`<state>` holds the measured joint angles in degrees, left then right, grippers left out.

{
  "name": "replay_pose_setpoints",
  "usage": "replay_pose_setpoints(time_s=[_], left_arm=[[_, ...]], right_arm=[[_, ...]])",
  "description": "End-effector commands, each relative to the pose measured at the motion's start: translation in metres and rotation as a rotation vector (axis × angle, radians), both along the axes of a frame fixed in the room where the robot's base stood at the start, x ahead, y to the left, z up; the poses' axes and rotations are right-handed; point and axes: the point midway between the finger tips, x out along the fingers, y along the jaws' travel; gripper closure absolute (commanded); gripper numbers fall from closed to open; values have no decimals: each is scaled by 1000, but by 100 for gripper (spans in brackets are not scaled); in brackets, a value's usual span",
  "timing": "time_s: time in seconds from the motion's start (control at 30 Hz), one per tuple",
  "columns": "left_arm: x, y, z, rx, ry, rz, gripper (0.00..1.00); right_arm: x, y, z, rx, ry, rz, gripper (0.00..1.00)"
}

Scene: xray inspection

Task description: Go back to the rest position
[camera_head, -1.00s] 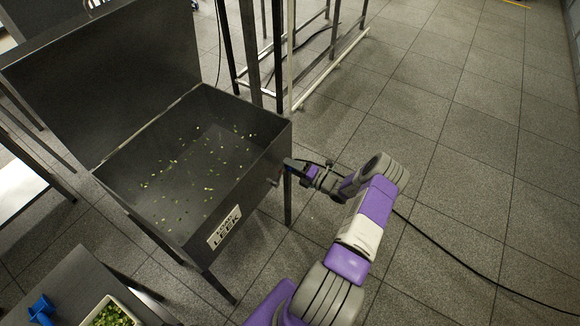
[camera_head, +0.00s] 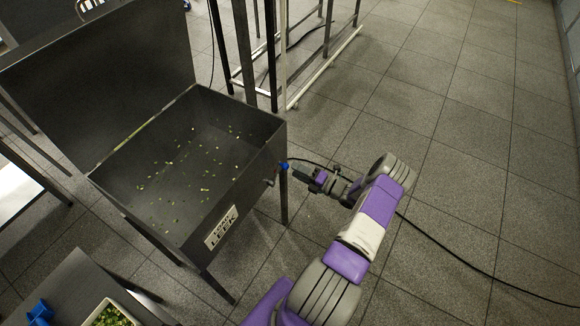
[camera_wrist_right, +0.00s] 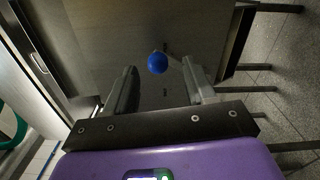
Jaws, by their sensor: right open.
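My right gripper (camera_head: 300,171) is open and empty at the right side of the dark metal bin (camera_head: 258,150). In the right wrist view its two fingers (camera_wrist_right: 160,92) stand apart. A blue ball-shaped knob (camera_wrist_right: 157,63) shows between and beyond the fingertips, on the bin's side wall. The knob also shows in the head view (camera_head: 284,166), just left of the fingers, which look apart from it. The bin's lid (camera_head: 110,70) is raised, and small green and pale bits are scattered inside. My left gripper is not in view.
A tray of chopped green pieces (camera_head: 88,321) and a blue object (camera_head: 40,310) are on a dark table (camera_head: 75,278) at lower left. A metal rack (camera_head: 290,104) stands behind the bin. A black cable (camera_head: 450,247) crosses the floor. The tiled floor at right is otherwise open.

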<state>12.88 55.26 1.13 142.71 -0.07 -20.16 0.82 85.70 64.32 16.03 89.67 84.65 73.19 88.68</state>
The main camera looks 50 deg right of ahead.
Motion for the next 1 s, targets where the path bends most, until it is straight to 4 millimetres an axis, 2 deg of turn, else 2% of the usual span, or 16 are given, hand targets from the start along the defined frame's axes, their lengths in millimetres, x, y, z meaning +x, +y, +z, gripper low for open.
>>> replay_pose_setpoints(time_s=[0.1, 0.2, 0.8, 0.87, 0.93, 1.0], left_arm=[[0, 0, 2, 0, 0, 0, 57], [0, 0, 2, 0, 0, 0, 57], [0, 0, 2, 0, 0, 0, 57], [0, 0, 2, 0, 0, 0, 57], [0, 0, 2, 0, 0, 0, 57], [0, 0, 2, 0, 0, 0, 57]], right_arm=[[-14, -2, 0, 1, 0, -1, 46], [-19, -3, 0, 1, 0, 1, 46], [-19, -2, 0, 0, 0, 3, 46], [-16, 3, -2, -6, 6, 18, 46], [-9, 19, -6, -30, 27, 63, 46], [3, 48, -14, -78, 61, 151, 46]])
